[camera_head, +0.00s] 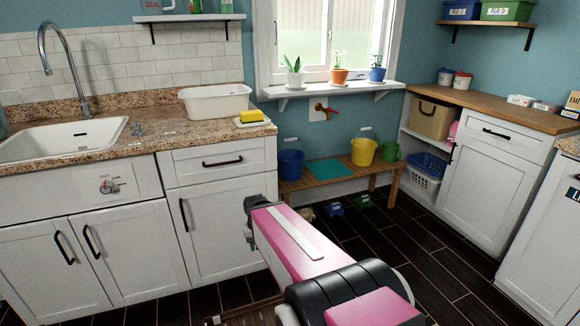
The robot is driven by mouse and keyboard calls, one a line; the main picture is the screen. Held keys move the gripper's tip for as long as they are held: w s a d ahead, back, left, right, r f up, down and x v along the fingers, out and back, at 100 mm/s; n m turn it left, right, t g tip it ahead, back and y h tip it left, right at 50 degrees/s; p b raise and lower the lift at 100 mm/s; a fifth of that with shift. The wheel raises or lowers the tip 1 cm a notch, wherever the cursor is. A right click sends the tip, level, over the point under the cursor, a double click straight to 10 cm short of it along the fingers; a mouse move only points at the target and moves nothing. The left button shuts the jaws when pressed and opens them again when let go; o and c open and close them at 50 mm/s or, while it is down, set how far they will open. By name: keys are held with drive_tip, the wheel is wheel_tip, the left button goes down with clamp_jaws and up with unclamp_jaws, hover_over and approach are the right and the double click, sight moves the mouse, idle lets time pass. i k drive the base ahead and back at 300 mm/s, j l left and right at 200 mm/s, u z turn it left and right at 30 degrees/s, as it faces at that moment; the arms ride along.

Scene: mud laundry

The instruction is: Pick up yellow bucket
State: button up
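The yellow bucket (363,153) stands upright on the low wooden bench (318,186) under the window, toward the bench's right end. Its thin handle stands raised above the rim. My pink arm reaches forward from the lower right, and its far end is in front of the white cabinets, left of the bench and well apart from the bucket. I cannot make out my gripper or its fingers in this view.
On the bench, a blue bucket (291,164) stands left, a teal mat (328,169) lies in the middle, and a green watering can (390,152) stands right of the yellow bucket. Small blue and green items lie below. Dark floor (415,265) is clear in front of the right cabinets.

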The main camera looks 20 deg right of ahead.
sight(362, 150)
drive_tip(key=z, duration=1.3)
drive_tip(key=i+l, duration=0.1)
drive_tip(key=i, duration=1.4)
drive_tip(key=i+l+u, duration=0.1)
drive_tip(key=i, duration=0.65)
